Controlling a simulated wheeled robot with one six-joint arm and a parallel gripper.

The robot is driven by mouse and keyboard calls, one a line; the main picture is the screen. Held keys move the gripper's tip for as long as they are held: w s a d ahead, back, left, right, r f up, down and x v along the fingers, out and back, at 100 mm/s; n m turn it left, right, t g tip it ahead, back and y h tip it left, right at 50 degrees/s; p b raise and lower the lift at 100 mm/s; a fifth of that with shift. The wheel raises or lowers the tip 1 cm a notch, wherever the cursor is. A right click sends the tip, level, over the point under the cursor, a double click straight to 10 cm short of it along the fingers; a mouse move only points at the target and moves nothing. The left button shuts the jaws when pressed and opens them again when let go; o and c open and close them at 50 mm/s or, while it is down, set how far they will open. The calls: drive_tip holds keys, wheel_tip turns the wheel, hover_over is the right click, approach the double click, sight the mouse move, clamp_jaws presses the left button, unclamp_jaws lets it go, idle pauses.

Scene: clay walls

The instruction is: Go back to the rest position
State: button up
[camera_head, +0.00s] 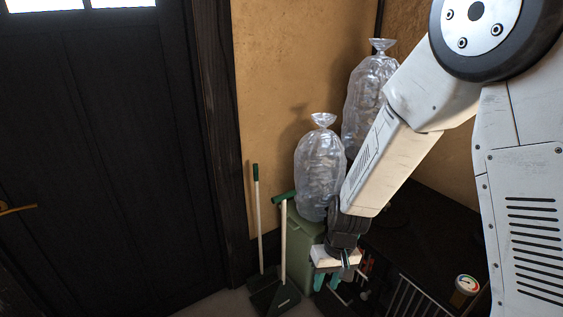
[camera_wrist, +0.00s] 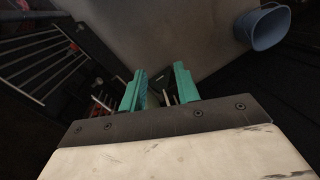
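My gripper (camera_head: 332,279) hangs low in front of the green bin in the head view, at the end of my white arm. In the wrist view my gripper (camera_wrist: 160,88) shows two teal fingers standing apart with a gap between them. I see nothing held between them; a dark shape and thin pale bars show beyond the gap. The arm reaches down from the upper right, and its links hide part of the corner behind it.
A broom (camera_head: 257,215) and a green-handled dustpan (camera_head: 283,240) stand left of my gripper. A dark door (camera_head: 100,150) is at left. A metal rack (camera_head: 408,300) is at lower right. A blue bucket (camera_wrist: 268,27) stands on the floor.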

drive_tip(key=s+d+r+m, duration=0.1)
drive_tip(key=s+d+r, duration=0.4)
drive_tip(key=r, duration=0.4)
drive_tip(key=s+d+r+t+h, duration=0.1)
drive_tip(key=s+d+r, duration=0.4)
drive_tip(key=s+r, duration=0.3)
drive_tip(key=s+d+r+m+t, duration=0.1)
drive_tip(key=s+d+r, duration=0.4)
drive_tip(key=r, duration=0.7)
drive_tip(key=shift+s+m+h, duration=0.3)
drive_tip(key=shift+s+h, duration=0.1)
drive_tip(key=shift+s, duration=0.5)
drive_tip(key=shift+d, duration=0.1)
drive_tip(key=shift+s+r, duration=0.15)
drive_tip(key=shift+s, duration=0.15)
